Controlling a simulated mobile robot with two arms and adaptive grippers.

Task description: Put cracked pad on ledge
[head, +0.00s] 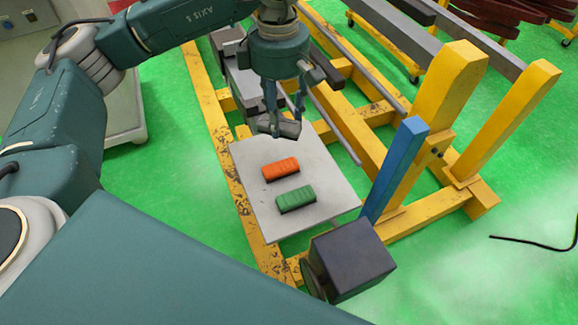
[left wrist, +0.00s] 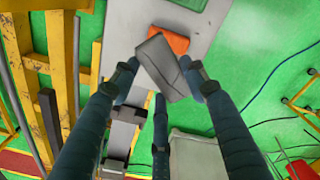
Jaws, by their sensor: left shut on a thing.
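My left gripper (head: 284,112) points down above the far edge of a light grey plate (head: 325,180). It is shut on a grey block-shaped pad (head: 288,129), held tilted. In the left wrist view the pad (left wrist: 162,66) sits between the fingertips, and a thin dark line like a crack runs across its face. An orange pad (head: 281,169) and a green pad (head: 296,199) lie side by side on the plate. Which surface is the ledge I cannot tell for sure. My right gripper is not in view.
The plate rests on a yellow frame (head: 218,125) with worn paint. A blue post (head: 395,170) and a dark cube (head: 352,260) stand at its right and near side. Thick yellow posts (head: 448,90) rise beyond. The plate has bare room around the two pads.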

